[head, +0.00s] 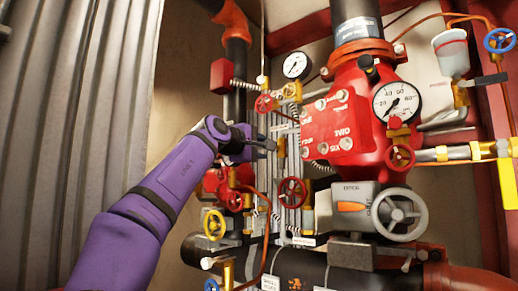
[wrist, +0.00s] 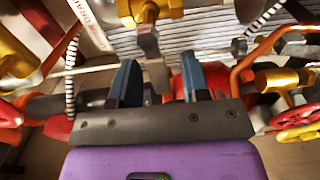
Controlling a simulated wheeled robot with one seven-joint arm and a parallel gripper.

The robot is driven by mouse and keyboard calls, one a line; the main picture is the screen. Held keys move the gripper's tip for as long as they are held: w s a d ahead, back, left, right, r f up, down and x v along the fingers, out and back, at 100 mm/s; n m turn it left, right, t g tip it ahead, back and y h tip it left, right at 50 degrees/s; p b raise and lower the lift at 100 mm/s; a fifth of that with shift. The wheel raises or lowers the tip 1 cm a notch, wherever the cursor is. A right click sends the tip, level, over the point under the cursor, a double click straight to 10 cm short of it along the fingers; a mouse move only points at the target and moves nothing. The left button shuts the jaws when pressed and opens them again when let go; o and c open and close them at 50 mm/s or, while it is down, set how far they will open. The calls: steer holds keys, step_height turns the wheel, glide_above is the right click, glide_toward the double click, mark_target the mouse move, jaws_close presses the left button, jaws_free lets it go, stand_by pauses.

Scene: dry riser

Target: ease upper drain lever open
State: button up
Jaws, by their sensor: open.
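In the wrist view, a flat grey lever (wrist: 151,48) hangs down from a brass valve (wrist: 148,12) at the top middle. This looks like the upper drain lever. A white label (wrist: 88,22) reading "DRAIN" is to its left. My gripper (wrist: 158,76) is open, with its two blue-grey fingers apart on either side of the lever's lower end. I cannot tell whether either finger touches it. In the head view my gripper (head: 262,145) is at the pipework left of the red valve body, beside a small brass valve (head: 281,148). The lever is not clear there.
The red valve body (head: 335,128) stands close to the right. Pressure gauges (head: 397,101) and thin pipes crowd around. A corrugated metal panel (head: 65,110) is to the left.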

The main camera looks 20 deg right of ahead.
steer(key=shift+w+d, duration=0.1)
steer(key=shift+d, duration=0.05)
steer(key=shift+c, duration=0.2)
jaws_close()
steer(key=shift+f, duration=0.1)
steer(key=shift+d+f+n, duration=0.1)
steer(key=shift+f+n, duration=0.3)
steer(key=shift+n, duration=0.7)
steer(key=shift+f+n, duration=0.35)
steer(key=shift+n, duration=0.75)
steer(key=shift+o, duration=0.2)
jaws_free()
